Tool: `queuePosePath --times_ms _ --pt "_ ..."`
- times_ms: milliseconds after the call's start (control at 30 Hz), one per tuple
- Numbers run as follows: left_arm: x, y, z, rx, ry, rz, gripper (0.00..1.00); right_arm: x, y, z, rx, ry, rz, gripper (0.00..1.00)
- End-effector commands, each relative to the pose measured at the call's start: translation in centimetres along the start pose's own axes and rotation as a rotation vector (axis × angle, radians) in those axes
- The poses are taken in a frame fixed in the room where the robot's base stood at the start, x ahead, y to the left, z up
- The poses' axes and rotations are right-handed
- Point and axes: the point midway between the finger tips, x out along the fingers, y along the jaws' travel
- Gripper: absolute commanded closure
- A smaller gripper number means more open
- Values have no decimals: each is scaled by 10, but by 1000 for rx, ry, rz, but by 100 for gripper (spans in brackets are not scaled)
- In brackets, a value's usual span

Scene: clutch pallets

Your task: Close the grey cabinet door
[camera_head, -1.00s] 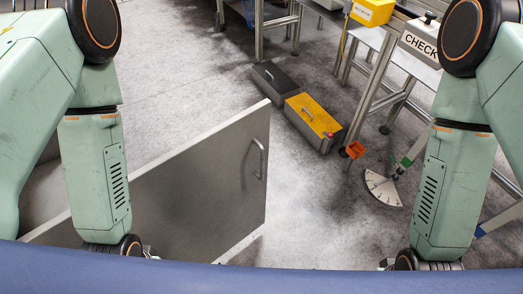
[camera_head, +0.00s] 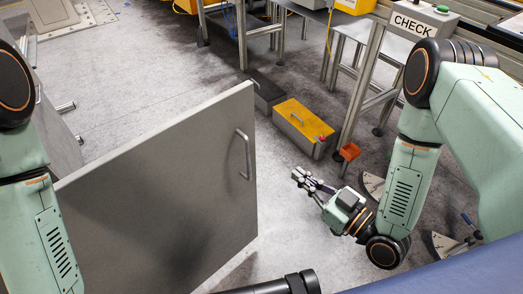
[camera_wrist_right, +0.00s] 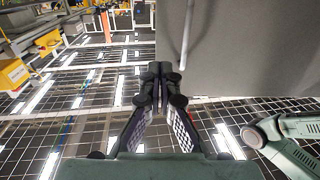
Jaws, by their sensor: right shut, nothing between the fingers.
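The grey cabinet door (camera_head: 165,190) stands open, upright and swung out across the left and middle of the head view. Its bar handle (camera_head: 244,155) is near its right edge. My right gripper (camera_head: 299,178) is shut and empty, to the right of the door and apart from it in the head view. In the right wrist view, its closed fingers (camera_wrist_right: 160,84) are in front of the door (camera_wrist_right: 245,50), with the handle (camera_wrist_right: 187,35) just above and right of them. My left arm is at the left edge; its gripper is out of view. The cabinet's inside is hidden.
A yellow-topped box (camera_head: 303,122) and a dark box (camera_head: 265,92) sit on the floor beyond the door. Grey floor is open between door and right arm.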

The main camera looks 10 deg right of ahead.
Motion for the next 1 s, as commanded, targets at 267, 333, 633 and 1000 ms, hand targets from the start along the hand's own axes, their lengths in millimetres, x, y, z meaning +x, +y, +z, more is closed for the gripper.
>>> queuePosePath --times_ms 267,333,633,1000 --pt "14 0 0 -1 0 0 32 38 0 0 -5 6 -2 100" --pt "18 0 0 -1 0 0 32 51 0 0 -4 7 -2 100" --pt "34 0 0 -1 0 0 32 106 0 0 -3 5 -2 100" --pt "42 0 0 -1 0 0 32 138 0 -1 0 1 0 100"
